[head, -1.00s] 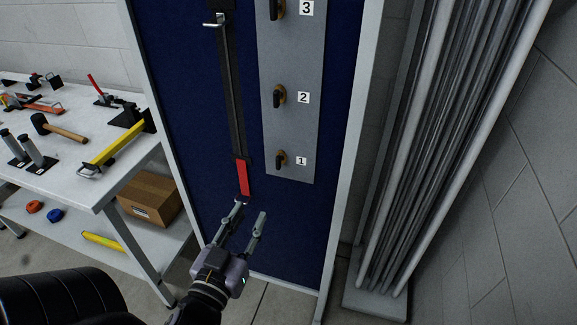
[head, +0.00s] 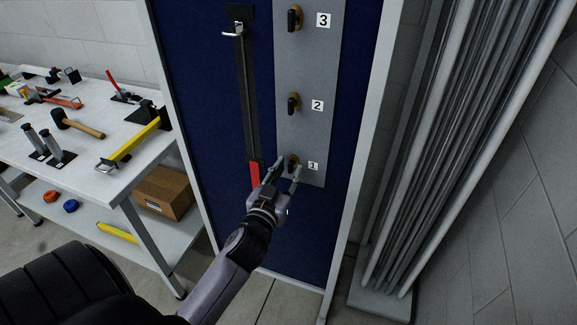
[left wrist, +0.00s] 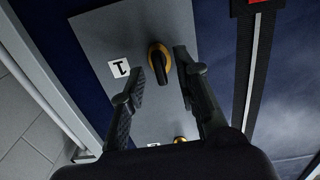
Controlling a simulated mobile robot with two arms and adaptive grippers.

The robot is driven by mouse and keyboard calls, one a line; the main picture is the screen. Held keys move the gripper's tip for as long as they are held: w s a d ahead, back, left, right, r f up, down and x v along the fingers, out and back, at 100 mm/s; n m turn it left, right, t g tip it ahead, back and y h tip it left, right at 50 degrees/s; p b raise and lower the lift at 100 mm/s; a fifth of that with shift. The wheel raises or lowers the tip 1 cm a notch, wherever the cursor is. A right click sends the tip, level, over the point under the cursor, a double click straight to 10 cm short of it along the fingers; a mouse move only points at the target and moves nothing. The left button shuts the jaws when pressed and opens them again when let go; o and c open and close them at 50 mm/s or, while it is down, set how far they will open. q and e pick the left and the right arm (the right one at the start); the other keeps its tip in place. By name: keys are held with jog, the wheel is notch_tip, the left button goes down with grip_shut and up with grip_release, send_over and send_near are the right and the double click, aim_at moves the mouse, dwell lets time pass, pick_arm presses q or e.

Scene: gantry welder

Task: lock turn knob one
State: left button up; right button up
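Turn knob one (head: 293,162) is a black handle on a yellow base, low on a grey panel (head: 307,65), beside a label "1". My left gripper (head: 285,172) is in front of it, with its fingers open and partly covering it. In the left wrist view the knob (left wrist: 159,62) shows between the two open fingertips (left wrist: 167,68), near their far ends. I cannot tell whether either finger touches it. Knob two (head: 293,103) and knob three (head: 294,18) sit above on the same panel. My right gripper is not in view.
A black vertical bar with a red lower end (head: 254,174) runs left of the panel on the blue board (head: 195,100). A workbench (head: 120,180) with several tools stands at the left. Grey poles (head: 440,150) lean at the right.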

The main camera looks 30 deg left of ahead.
pick_arm(q)
jog(key=shift+w+a, duration=0.1)
jog(key=shift+w, duration=0.35)
grip_shut()
dwell(0.3)
